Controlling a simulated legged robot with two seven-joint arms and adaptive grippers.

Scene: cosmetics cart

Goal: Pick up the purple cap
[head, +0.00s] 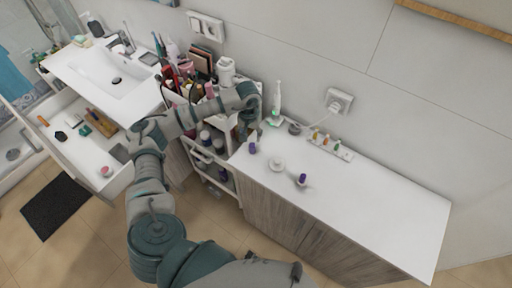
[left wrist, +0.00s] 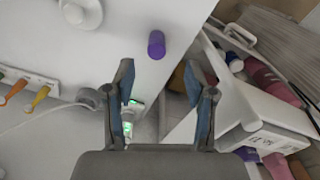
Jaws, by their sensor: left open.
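A small purple cap (head: 253,148) stands on the white counter near its left end. In the left wrist view the purple cap (left wrist: 156,44) is near the counter edge, beyond the fingertips and between their lines. A second purple-topped item (head: 302,179) stands farther right on the counter. My left gripper (head: 246,131) is above the counter's left end, close to the first cap. In the left wrist view my left gripper (left wrist: 160,75) has its two fingers spread apart with nothing between them. My right gripper is not in view.
A white round lidded item (head: 277,163) stands between the purple items. A toothbrush (head: 276,108) stands behind the gripper, by a rack of small coloured brush heads (head: 330,146). A crowded cosmetics cart (head: 215,158) adjoins the counter on the left. The counter's right half is clear.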

